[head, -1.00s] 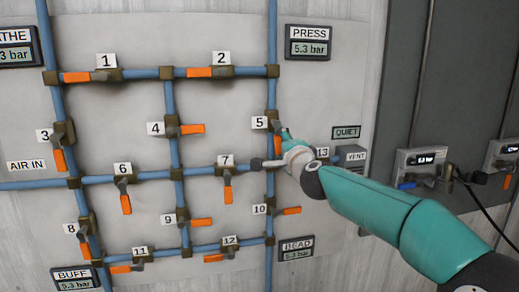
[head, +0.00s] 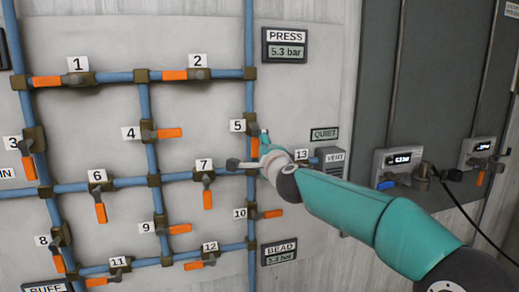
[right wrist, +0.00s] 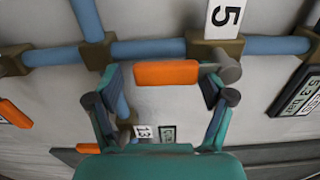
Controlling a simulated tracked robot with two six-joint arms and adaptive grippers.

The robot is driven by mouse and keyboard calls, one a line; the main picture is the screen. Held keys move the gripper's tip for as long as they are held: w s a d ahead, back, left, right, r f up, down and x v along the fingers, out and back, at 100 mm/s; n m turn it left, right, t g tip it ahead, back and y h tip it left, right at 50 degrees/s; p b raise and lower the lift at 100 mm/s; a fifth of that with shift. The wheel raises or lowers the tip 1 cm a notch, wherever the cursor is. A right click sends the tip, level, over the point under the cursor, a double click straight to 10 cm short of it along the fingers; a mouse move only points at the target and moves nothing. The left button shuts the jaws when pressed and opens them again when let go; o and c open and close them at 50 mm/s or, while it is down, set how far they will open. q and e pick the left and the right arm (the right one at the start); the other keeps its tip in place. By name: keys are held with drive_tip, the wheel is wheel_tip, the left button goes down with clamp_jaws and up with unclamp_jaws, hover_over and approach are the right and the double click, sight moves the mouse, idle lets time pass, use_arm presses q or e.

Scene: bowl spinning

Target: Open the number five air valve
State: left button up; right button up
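The number five valve (head: 251,129) sits on the right vertical blue pipe beside its label 5 (head: 238,126). It also shows in the right wrist view (right wrist: 214,50). Its orange handle (right wrist: 165,73) lies roughly parallel to the pipe; in the head view my gripper partly hides it (head: 255,147). My right gripper (head: 250,151) is open at this handle. In the right wrist view its fingers (right wrist: 160,84) stand apart at the two ends of the handle, with a gap to the left finger; contact at the right one is unclear. My left gripper is not in view.
Valve 7 (head: 207,180) and valve 10 (head: 251,213) are close by on the pipe grid. A grey vent box (head: 331,160) is right of my gripper. The PRESS gauge (head: 285,46) reads 5.3 bar. A grey cabinet (head: 440,70) stands at the right.

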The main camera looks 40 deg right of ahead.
drive_tip(key=shift+s+a+r, duration=0.1)
drive_tip(key=shift+r, duration=0.1)
drive_tip(key=v, duration=1.2)
